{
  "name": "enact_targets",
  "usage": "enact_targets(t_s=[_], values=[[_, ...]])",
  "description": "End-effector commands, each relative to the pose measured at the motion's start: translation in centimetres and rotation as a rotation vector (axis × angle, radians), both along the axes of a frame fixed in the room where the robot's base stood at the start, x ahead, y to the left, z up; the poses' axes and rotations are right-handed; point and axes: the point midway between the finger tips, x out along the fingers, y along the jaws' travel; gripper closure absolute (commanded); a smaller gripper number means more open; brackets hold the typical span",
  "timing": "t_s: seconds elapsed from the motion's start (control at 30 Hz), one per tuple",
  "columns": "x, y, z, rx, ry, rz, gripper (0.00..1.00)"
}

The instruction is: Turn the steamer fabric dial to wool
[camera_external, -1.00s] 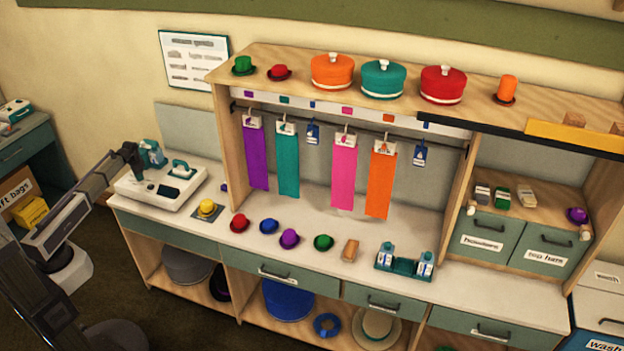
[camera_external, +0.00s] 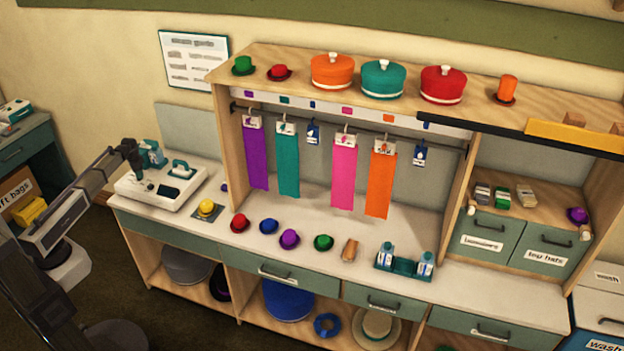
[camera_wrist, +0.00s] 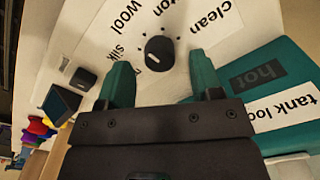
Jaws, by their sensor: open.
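The steamer is a white unit (camera_external: 137,190) with a teal handle at the counter's left end in the external view. Its black fabric dial (camera_wrist: 160,53) shows in the wrist view, with a white mark at its lower left, on the silk label's side. Labels silk (camera_wrist: 121,57), wool (camera_wrist: 128,18) and a partly cut-off one ending in "ton" surround it, with clean to the right. My gripper (camera_wrist: 158,76) is open; its teal fingers lie either side of and below the dial in the picture, apart from it. In the external view my gripper (camera_external: 134,158) is small above the steamer's left part.
A teal part with a dark "hot" label (camera_wrist: 258,76) and a "tank lock" label lies right of my fingers. A small black button (camera_wrist: 83,79) is at the left. Small hats, including a yellow one (camera_external: 206,207), stand right of the steamer on the counter.

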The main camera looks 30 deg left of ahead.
Motion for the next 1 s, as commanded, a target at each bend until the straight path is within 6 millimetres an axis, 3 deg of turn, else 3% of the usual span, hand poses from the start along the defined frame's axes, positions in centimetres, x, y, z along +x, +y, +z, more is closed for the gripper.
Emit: enact_targets(t_s=[0.03, 0.1, 0.33, 0.8, 0.9, 0.97, 1.0], values=[[0.0, 0.0, 2.3, 0.000, 0.000, 0.000, 0.40], [0.0, 0.0, 4.2, 0.000, 0.000, 0.000, 0.40], [0.0, 0.0, 8.7, 0.000, 0.000, 0.000, 0.40], [0.0, 0.0, 8.7, 0.000, 0.000, 0.000, 0.40], [0.0, 0.0, 8.7, 0.000, 0.000, 0.071, 0.40], [-2.1, -0.7, 8.7, 0.000, 0.000, 0.200, 0.40], [-5.0, -2.2, 8.7, -0.001, 0.000, 0.300, 0.40]])
